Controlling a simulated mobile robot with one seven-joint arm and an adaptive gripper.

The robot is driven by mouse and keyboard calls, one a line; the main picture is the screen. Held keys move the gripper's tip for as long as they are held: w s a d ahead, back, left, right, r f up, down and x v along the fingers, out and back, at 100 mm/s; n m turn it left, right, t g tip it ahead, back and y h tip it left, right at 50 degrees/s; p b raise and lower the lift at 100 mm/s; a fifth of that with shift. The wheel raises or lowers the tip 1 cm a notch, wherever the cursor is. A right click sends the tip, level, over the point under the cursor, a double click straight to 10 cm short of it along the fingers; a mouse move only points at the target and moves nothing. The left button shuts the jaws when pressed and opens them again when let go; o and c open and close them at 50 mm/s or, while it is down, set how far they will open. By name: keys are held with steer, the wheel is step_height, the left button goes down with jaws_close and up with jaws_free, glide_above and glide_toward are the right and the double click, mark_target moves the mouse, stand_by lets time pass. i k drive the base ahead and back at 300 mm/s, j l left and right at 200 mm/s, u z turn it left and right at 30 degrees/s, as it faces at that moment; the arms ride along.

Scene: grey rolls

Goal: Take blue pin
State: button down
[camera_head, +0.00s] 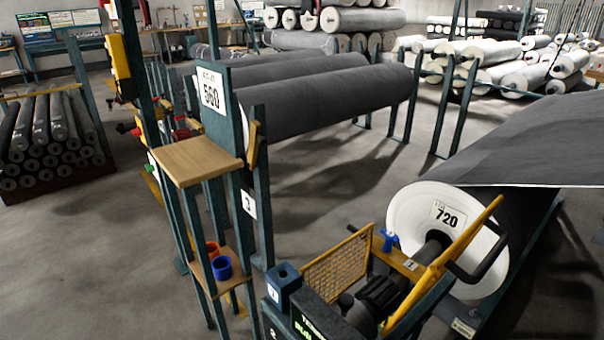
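A small bright blue pin-like piece (388,240) stands upright on a yellow bracket, just left of the white end of the roll labelled 720. It is small in the picture, so its exact shape is hard to tell. A blue cup-like piece (222,267) sits on the lower wooden shelf beside an orange one (212,250). My gripper is not in view.
The large roll with a white end disc (408,208) lies at right, with dark sheet over it. A yellow mesh guard (338,264) and a slanted yellow bar (458,248) flank the blue piece. A wooden-topped stand (197,160) is at left.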

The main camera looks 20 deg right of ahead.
mark_target(390, 236)
steer(key=j+z, duration=0.1)
steer(key=z, duration=0.3)
steer(key=j+z, duration=0.15)
steer(key=z, duration=0.2)
steer(key=i+l+z, duration=0.1)
steer(key=z, duration=0.2)
